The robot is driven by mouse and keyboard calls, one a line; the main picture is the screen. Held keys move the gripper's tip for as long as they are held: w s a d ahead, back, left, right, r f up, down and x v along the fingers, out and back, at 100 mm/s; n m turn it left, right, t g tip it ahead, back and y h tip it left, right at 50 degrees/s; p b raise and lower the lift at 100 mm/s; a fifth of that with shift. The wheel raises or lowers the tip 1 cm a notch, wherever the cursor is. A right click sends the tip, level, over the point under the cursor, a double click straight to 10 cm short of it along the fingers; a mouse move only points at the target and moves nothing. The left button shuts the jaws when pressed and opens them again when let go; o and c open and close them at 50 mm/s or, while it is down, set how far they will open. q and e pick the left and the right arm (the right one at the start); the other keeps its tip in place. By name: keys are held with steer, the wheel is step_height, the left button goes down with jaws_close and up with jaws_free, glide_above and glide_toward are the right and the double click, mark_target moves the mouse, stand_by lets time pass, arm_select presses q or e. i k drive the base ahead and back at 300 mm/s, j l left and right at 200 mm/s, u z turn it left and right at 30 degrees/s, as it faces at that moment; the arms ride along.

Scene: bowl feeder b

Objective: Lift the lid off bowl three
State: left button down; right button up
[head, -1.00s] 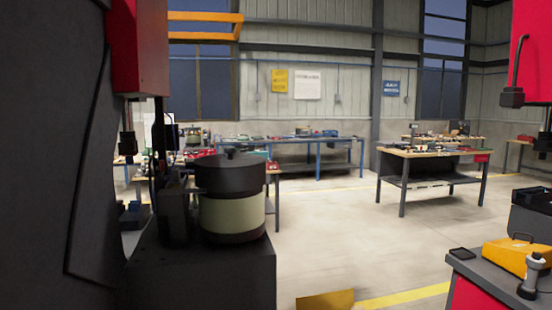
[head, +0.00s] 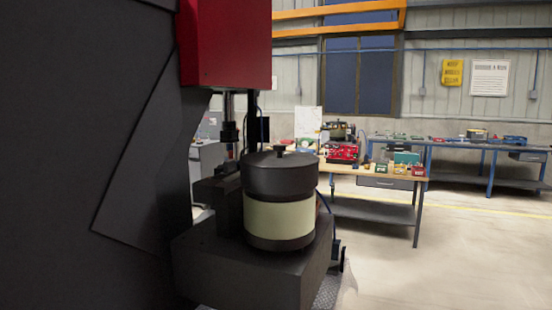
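A bowl (head: 279,220) with a cream band and dark base stands upright on a dark block in the middle of the head view. A dark lid (head: 279,174) with a small knob on top sits on it. No number shows on the bowl, so I cannot tell whether it is bowl three. Neither of my grippers is in view.
The dark block (head: 235,277) under the bowl joins a large dark machine (head: 130,130) with a red box (head: 226,45) on the left. A workbench (head: 385,176) with small parts stands behind. The floor (head: 450,262) at right is open.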

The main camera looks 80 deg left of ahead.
mark_target(278, 159)
steer(key=i+j+u, duration=0.15)
steer(key=i+u, duration=0.35)
steer(key=i, duration=0.75)
steer(key=i+z, duration=0.1)
steer(key=z, duration=0.35)
steer(key=i+j+z, duration=0.15)
steer(key=z, duration=0.35)
steer(key=i+j+z, duration=0.1)
steer(key=z, duration=0.35)
steer(key=j+z, duration=0.1)
steer(key=z, duration=0.45)
steer(key=j+z, duration=0.15)
steer(key=z, duration=0.4)
steer(key=i+j+z, duration=0.1)
steer(key=z, duration=0.45)
steer(key=j+z, duration=0.15)
steer(key=z, duration=0.4)
steer(key=k+z, duration=0.1)
steer(key=z, duration=0.5)
steer(key=j+z, duration=0.15)
steer(key=z, duration=0.4)
steer(key=k+z, duration=0.15)
steer(key=z, duration=0.95)
steer(key=k+j, duration=0.05)
